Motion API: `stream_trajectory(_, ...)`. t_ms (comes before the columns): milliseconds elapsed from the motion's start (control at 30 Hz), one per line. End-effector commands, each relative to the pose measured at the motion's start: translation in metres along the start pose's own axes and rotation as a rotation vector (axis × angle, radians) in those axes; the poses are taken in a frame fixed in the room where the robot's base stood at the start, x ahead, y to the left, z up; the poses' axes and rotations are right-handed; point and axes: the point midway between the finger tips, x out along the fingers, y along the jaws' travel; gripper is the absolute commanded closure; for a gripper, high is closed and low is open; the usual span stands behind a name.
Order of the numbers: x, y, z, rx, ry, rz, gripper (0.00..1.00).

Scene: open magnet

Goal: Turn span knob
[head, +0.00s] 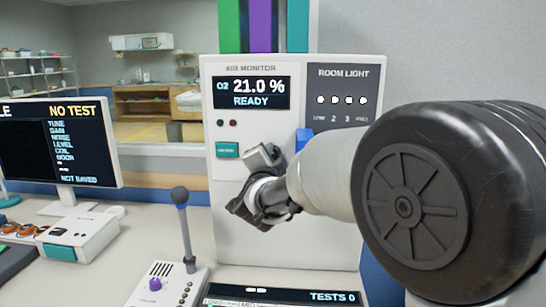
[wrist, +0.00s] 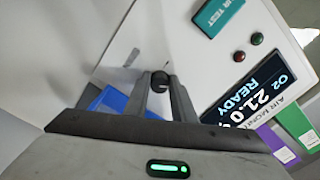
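The air monitor panel (head: 225,200) stands upright, its screen (head: 252,94) reading O2 21.0 % and READY. My gripper (head: 250,205) is at the panel's front, below the teal button (head: 227,150). In the wrist view a small dark round knob (wrist: 158,80) sits on the white panel face, between the tips of my gripper (wrist: 160,88). The fingers stand apart, one on each side of it. I cannot tell whether they touch it. No label shows by this knob, and in the head view my gripper and arm hide it.
A red and a green light sit beside the teal button (wrist: 218,15). A blue part (head: 303,138) shows behind my wrist. A microphone (head: 180,196) rises from a console with a purple knob (head: 155,284). A NO TEST monitor (head: 58,150) stands left. The room light panel (head: 343,90) is right.

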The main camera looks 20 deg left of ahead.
Motion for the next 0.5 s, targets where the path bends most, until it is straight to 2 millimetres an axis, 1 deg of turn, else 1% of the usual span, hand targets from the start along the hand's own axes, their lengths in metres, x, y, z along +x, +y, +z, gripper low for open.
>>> stream_trajectory(33,-0.0001,-0.0001,0.0,0.0,0.0,0.0,0.86)
stream_trajectory(100,-0.0002,-0.0001,0.0,0.0,0.0,0.0,0.98)
stream_trajectory(133,-0.0002,-0.0001,0.0,0.0,0.0,0.0,1.0)
stream_trajectory(267,-0.0002,-0.0014,-0.0007,-0.046,0.0,0.0,1.0)
stream_trajectory(400,-0.0003,-0.0007,-0.0006,-0.194,-0.001,0.002,1.0)
stream_trajectory(500,-0.0003,0.0008,0.0,-0.265,-0.002,0.002,1.0)
